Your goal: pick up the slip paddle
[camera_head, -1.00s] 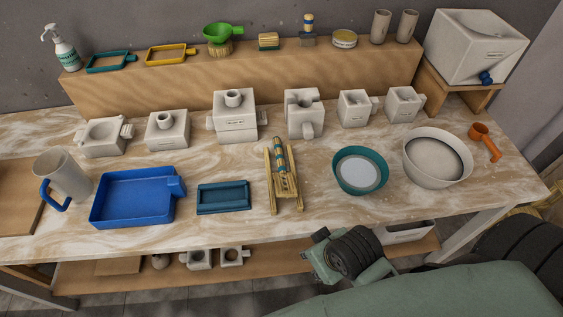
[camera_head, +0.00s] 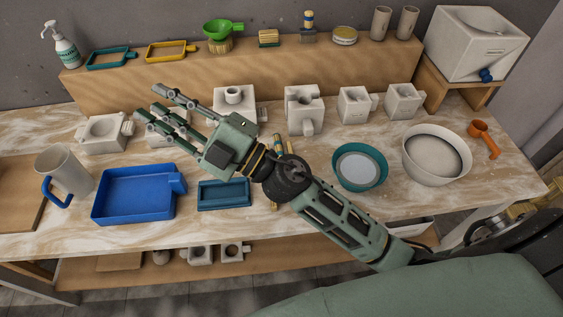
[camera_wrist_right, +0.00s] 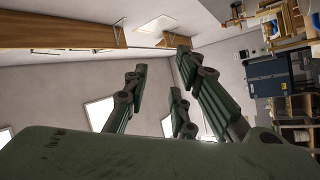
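A slim striped tool (camera_head: 278,146), which I take to be the slip paddle, lies on a light wooden rack (camera_head: 274,206) in the middle of the worktable. My right arm crosses over it in the head view and hides most of both. My right gripper (camera_head: 150,101) is up and to the left of the rack, above the table near the white moulds. Its fingers are spread with nothing between them. The right wrist view shows the fingers (camera_wrist_right: 165,75) apart and empty, with wall and ceiling behind. My left gripper is not in view.
A blue tray (camera_head: 130,210) and a teal tray (camera_head: 224,206) lie left of the rack. A teal bowl (camera_head: 375,184) and a white bowl (camera_head: 408,165) stand right. Several white moulds (camera_head: 303,118) line the back, before a raised wooden shelf (camera_head: 290,70).

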